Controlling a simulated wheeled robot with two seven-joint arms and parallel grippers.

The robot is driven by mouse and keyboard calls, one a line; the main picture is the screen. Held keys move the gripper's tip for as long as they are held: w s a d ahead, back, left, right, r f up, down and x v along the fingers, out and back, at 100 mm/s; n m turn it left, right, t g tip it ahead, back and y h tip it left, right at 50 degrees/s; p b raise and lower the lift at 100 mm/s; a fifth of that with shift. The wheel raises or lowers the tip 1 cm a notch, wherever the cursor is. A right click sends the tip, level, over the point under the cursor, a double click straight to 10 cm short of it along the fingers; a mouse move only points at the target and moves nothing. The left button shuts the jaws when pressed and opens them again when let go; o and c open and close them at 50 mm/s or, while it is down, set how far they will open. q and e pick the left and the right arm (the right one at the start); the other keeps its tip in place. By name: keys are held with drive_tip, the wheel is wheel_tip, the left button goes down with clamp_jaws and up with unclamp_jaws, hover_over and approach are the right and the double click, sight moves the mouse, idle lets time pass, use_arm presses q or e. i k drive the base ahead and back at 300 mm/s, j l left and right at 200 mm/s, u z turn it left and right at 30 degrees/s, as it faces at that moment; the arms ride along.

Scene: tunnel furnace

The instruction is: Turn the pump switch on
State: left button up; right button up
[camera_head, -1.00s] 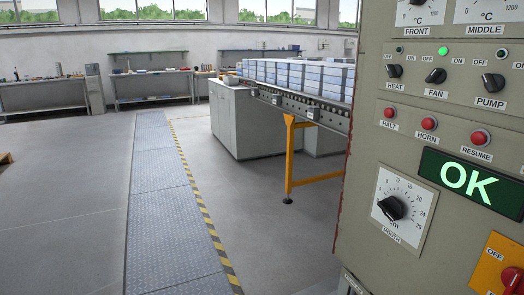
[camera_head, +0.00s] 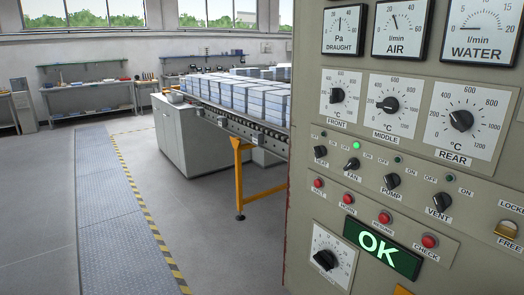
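The pump switch (camera_head: 392,181) is a black rotary knob on the grey-beige control panel (camera_head: 300,150), labelled PUMP below it. Its pointer tilts to the upper left, toward the OFF side. The small lamp (camera_head: 397,160) above it is dark green and looks unlit. The fan switch (camera_head: 352,164) stands to its left under a bright green lamp (camera_head: 357,145). The vent switch (camera_head: 442,202) stands to its right. Neither of my grippers shows in the head view.
Red buttons (camera_head: 384,218) and a green OK display (camera_head: 381,248) sit below the switches. Dials fill the panel above. A conveyor with grey-blue blocks (camera_head: 240,95) runs behind the panel's left edge. The floor at left is clear.

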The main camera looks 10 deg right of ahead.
sight(392, 180)
drive_tip(key=z, duration=1.4)
drive_tip(key=j+u, duration=0.15)
drive_tip(key=i+j+u, duration=0.15)
drive_tip(key=j, duration=0.15)
